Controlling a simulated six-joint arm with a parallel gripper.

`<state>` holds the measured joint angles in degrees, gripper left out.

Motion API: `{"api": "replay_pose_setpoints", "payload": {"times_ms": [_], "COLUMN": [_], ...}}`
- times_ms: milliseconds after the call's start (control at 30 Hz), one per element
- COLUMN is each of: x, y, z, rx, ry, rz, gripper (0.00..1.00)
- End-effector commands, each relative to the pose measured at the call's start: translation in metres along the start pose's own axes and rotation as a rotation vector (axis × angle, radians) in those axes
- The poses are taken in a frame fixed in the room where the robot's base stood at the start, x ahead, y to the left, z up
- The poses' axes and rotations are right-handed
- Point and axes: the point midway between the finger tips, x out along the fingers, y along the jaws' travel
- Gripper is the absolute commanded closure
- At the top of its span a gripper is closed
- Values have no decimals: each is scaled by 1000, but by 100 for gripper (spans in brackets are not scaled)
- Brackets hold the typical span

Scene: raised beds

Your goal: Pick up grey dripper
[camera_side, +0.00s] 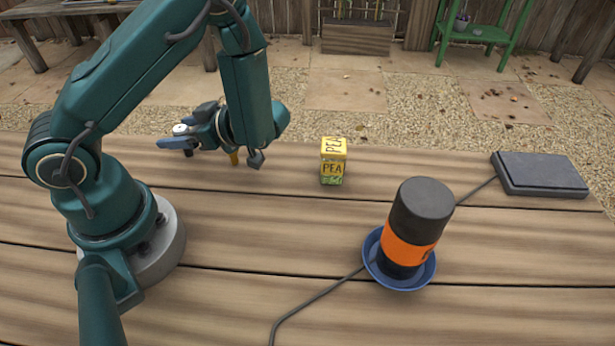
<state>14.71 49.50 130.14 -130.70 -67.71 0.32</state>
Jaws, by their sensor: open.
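A dark grey cylinder with an orange band (412,218) looks to be the grey dripper. It stands in a blue saucer (372,262) on the right half of the wooden table, leaning slightly to the right in the picture. My gripper (190,132) is at the left, near the far edge of the table, well apart from the cylinder. It is open. Its fingers are small and partly overlapped by the wrist, so what lies between them is hard to see.
A small yellow box marked PEA (333,162) stands between my gripper and the cylinder, farther back. A flat dark grey slab (540,174) lies at the right. A thin dark cable (318,297) crosses the table by the saucer. The front middle is mostly clear.

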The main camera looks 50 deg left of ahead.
Motion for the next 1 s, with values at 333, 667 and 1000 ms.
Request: {"api": "replay_pose_setpoints", "payload": {"times_ms": [333,667,1000], "x": [0,-1,-12], "y": [0,0,1], "z": [0,-1,-28], "rx": [0,-1,-6], "ry": [0,0,-4], "rz": [0,0,2], "gripper": [100,100,100]}}
